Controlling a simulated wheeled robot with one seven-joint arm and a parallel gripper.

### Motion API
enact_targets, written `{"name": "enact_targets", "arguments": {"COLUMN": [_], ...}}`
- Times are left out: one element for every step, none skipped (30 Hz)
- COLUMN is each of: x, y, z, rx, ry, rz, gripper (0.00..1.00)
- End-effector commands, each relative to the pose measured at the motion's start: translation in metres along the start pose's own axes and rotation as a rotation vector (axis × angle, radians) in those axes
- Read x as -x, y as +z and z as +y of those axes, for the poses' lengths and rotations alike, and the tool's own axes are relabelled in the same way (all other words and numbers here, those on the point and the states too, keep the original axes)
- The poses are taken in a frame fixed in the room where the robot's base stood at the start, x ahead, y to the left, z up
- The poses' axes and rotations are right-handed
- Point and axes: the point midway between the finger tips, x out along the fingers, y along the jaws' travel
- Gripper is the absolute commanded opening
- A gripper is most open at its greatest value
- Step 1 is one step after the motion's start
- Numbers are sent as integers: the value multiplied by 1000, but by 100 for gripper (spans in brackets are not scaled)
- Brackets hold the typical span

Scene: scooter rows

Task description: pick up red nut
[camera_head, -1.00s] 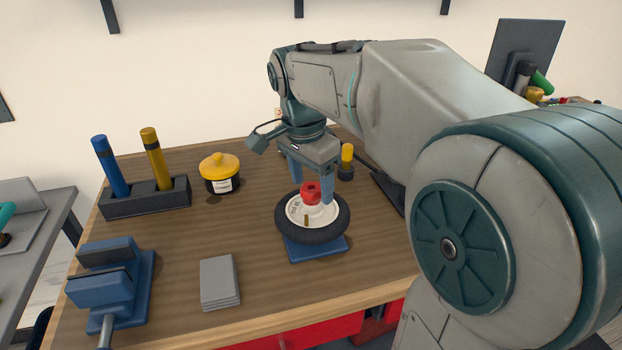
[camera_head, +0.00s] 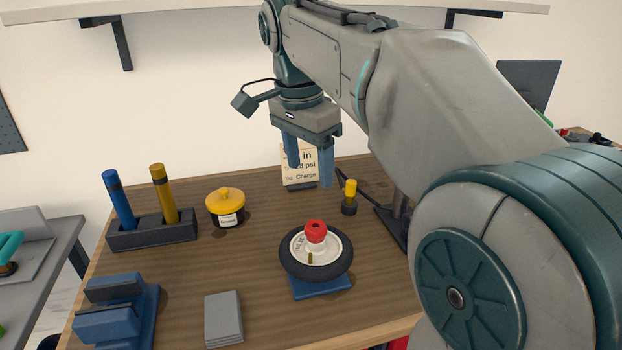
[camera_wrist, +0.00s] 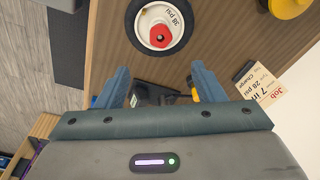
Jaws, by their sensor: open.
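The red nut (camera_head: 316,230) sits on the hub of a small wheel (camera_head: 330,270) with a black tyre and white rim. The wheel lies flat on a blue base (camera_head: 322,287) on the workbench. My gripper (camera_head: 309,172) is open and empty, above and behind the wheel, fingers pointing down. In the wrist view the red nut (camera_wrist: 159,37) shows on the white rim beyond the fingertips, clear of both. My gripper (camera_wrist: 158,78) has its blue fingers spread wide in that view.
A job card (camera_head: 300,165) stands behind my fingers. A yellow-topped bottle (camera_head: 349,197) is right of them. A yellow-lidded jar (camera_head: 225,207), a holder with blue and yellow markers (camera_head: 152,230), a blue vise (camera_head: 117,312) and grey plates (camera_head: 223,319) are to the left.

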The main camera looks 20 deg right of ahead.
Motion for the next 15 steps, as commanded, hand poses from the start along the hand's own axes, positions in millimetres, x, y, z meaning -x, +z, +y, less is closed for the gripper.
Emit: {"name": "enact_targets", "arguments": {"x": [5, 7, 9, 11, 13, 14, 15, 16, 16, 15, 14, 13, 12, 11, 9], "y": [0, 0, -1, -1, -2, -4, -6, -7, -9, -10, -12, -13, -14, -15, -16], "z": [0, 0, 0, -1, -1, -1, -2, -2, -2, -2, -2, -2, -2, -2, -2], "rx": [0, -3, -14, -30, -52, -93, -131, -174, -237, -283, -331, -389, -430, -468, -513], "ry": [-1, -1, 0, 1, 2, 5, 7, 9, 12, 15, 17, 22, 24, 27, 30], "rz": [1, 0, -3, -7, -12, -21, -29, -38, -51, -59, -68, -80, -87, -93, -100], "gripper": [63, 63, 63, 63, 63, 63, 63, 63, 63, 63, 63, 63, 63, 63, 63]}}
